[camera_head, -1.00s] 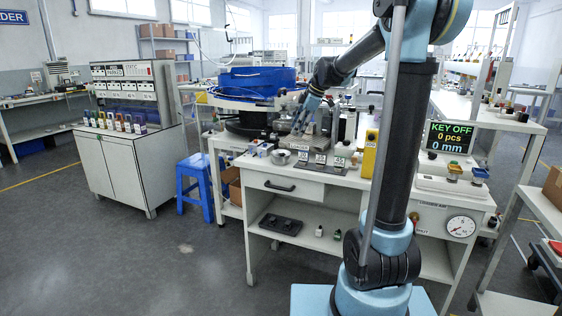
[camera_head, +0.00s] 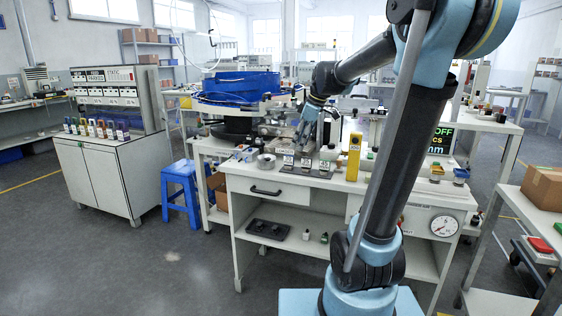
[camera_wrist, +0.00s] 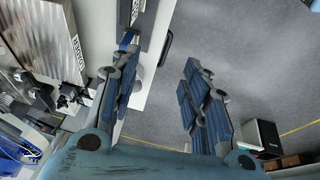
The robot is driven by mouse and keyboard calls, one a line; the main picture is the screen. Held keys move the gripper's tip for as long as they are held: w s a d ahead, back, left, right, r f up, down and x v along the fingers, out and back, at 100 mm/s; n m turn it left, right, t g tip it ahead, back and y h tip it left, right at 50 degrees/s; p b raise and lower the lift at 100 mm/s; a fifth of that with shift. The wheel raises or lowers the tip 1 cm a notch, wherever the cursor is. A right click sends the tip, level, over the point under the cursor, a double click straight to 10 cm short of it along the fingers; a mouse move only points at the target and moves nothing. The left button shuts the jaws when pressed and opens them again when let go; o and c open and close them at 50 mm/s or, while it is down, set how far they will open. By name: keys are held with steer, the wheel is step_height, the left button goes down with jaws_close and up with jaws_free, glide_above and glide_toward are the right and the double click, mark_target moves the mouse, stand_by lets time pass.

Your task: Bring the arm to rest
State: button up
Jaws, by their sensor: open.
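My gripper (camera_head: 308,128) is above the left part of the white workbench (camera_head: 285,192) in the head view. In the wrist view my gripper (camera_wrist: 165,90) shows its two blue-padded fingers spread wide, with nothing between them. The bench's edge lies by the left finger, and grey floor (camera_wrist: 220,50) shows between and beyond the fingers. My arm is bent, its upper link leaning to the right and its forearm reaching left over the bench.
A blue bowl feeder (camera_head: 238,88) stands behind the bench at left. A yellow block (camera_head: 353,157) and small labelled blocks stand on the bench top. A blue stool (camera_head: 181,192) is at left, and a cardboard box (camera_head: 543,186) lies on the right shelf. Floor at left is clear.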

steer(key=s+d+f+m+h, duration=0.1)
steer(key=s+d+f+m, duration=0.3)
steer(key=s, duration=0.5)
steer(key=s+d+f+m+h, duration=0.1)
steer(key=s+d+f+m, duration=0.3)
steer(key=s+f, duration=0.5)
steer(key=s+d+f+m+h, duration=0.1)
steer(key=s+d+f+m, duration=0.3)
steer(key=s, duration=0.5)
step_height(320, 180, down, 3)
steer(key=shift+s+r+m, duration=0.1)
steer(key=shift+s+m, duration=0.3)
steer(key=shift+m, duration=0.7)
steer(key=shift+d, duration=0.1)
steer(key=shift+w+f, duration=0.2)
steer(key=shift+w, duration=0.25)
steer(key=shift+c, duration=1)
